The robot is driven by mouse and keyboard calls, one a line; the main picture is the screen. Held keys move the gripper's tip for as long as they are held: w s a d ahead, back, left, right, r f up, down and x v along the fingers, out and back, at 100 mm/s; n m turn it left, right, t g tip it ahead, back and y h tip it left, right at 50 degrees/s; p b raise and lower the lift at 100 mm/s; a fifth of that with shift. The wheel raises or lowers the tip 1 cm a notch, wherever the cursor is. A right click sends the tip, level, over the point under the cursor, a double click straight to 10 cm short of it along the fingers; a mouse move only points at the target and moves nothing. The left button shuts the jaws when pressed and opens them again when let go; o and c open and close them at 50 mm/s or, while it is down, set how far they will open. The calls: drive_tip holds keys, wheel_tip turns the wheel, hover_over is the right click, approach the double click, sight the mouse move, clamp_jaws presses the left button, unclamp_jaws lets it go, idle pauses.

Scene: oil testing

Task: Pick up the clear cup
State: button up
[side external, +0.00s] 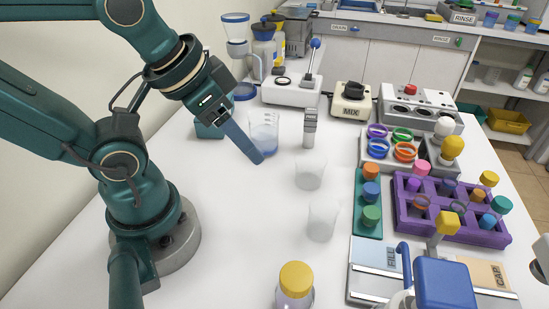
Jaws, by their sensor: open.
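My gripper (258,157) hangs over the left middle of the table, angled down to the right. Its long blue-grey finger shows, with the other finger hidden behind it. It is open, with nothing seen in it. A clear beaker-like cup with markings (268,132) stands upright just behind and right of the finger, which partly covers it. Two translucent whitish cups stand to the right of my gripper, one farther back (311,172) and one nearer (322,219). I cannot tell whether the finger touches the marked cup.
A yellow-capped jar (296,285) stands at the front. A green rack (368,228) and a purple rack (480,232) with colored caps are to the right. A MIX device (352,102) and a lever press (294,90) stand behind. The table's front left is clear.

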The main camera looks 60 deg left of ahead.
drive_tip(key=o, duration=0.6)
wheel_tip(320, 180, up, 5)
drive_tip(key=m+t+y, duration=0.5)
drive_tip(key=m+y, duration=0.3)
drive_tip(key=m, duration=2.1)
hover_over(314, 156)
drive_tip(key=s+d, duration=0.3)
drive_tip(key=s, duration=0.1)
wheel_tip(314, 156, down, 17)
drive_tip(key=shift+w+r, duration=0.1)
drive_tip(key=shift+r, duration=0.05)
drive_tip(key=shift+w+a+f, duration=0.2)
drive_tip(key=shift+f, duration=0.15)
drive_tip(key=shift+x, duration=2.25)
